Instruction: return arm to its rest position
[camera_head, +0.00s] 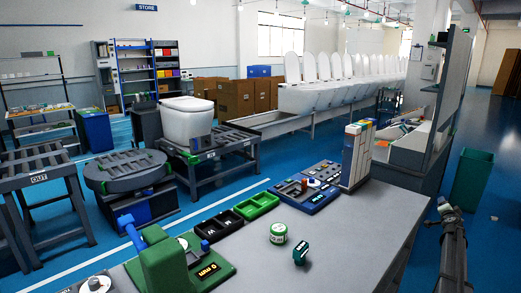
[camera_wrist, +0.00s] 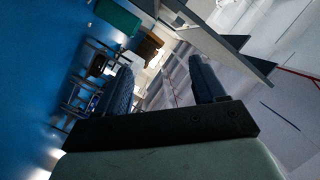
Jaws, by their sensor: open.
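My arm (camera_head: 453,250) rises at the lower right of the head view, beyond the right edge of the grey workbench. Its upper end is small and dark there, so the fingers are hard to make out. In the wrist view my gripper (camera_wrist: 161,66) shows two dark ribbed fingers spread well apart. Nothing is between them; only the distant room shows through the gap. The wrist view is strongly tilted, with the blue floor along its left side. No held object is visible.
The grey workbench (camera_head: 340,239) carries a green fixture (camera_head: 165,264), black and green trays, a small green-white cylinder (camera_head: 278,232) and a small dark-green block (camera_head: 301,252). A green bin (camera_head: 471,180) stands on the floor behind my arm.

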